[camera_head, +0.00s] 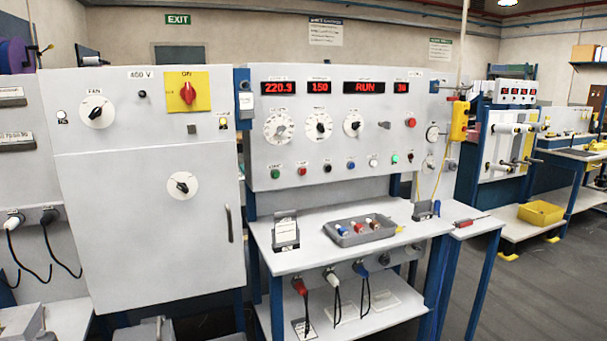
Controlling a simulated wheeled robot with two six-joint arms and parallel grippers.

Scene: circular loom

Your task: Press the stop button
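A grey control panel (340,95) stands upright behind a white table. A row of small round buttons runs along its lower part: a green button (275,174), a red button (302,171), a black one (327,168), a blue one (350,165) and a white one (373,162). A larger red button (411,122) sits higher at the right. The labels are too small to read, so I cannot tell which red button is the stop button. A red display (364,87) on the panel reads RUN. Neither of my grippers is in view.
A white table (285,262) in front of the panel holds a grey tray (340,239) of small parts and a dark stand (286,232). A tall grey cabinet (140,235) with a red-and-yellow switch (187,92) stands left. Grey floor (520,295) is open at the right.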

